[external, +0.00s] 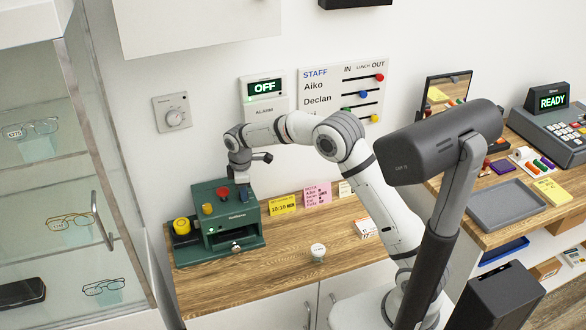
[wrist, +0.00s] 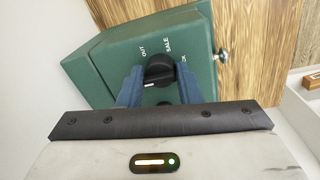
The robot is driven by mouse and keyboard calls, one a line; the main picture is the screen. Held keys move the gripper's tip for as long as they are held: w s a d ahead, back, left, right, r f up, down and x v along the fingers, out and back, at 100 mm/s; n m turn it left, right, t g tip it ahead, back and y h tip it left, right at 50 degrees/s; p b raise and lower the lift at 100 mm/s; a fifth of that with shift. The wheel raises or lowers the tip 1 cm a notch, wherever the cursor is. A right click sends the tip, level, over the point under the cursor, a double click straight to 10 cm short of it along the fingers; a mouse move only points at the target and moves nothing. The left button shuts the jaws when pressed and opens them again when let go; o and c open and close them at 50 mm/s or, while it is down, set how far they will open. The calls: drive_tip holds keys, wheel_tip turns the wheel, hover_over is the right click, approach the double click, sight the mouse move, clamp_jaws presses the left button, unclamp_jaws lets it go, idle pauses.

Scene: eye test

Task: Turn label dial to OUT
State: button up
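The label dial (wrist: 160,70) is a black knob on the green box (wrist: 100,55) in the wrist view. The words OUT and SALE and a partly hidden word ending in CK stand around its far side. A white mark shows on the dial's lower left; which word it points to is unclear. My gripper (wrist: 160,82) has its two blue fingers on either side of the dial; whether they touch it I cannot tell. In the external view my gripper (external: 241,188) points down onto the top of the green box (external: 228,228), hiding the dial.
A red button (external: 222,192) and yellow knob (external: 207,208) sit beside my gripper on the box. A yellow-topped item (external: 182,227) stands left of it. Yellow (external: 282,204) and pink (external: 317,194) cards stand to the right. A small white round object (external: 318,251) is on the counter.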

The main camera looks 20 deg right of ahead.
drive_tip(key=c, duration=0.4)
drive_tip(key=shift+m, duration=0.4)
drive_tip(key=m, duration=1.1)
drive_tip(key=shift+a+m, duration=0.1)
drive_tip(key=shift+m, duration=0.2)
drive_tip(key=o, duration=0.9)
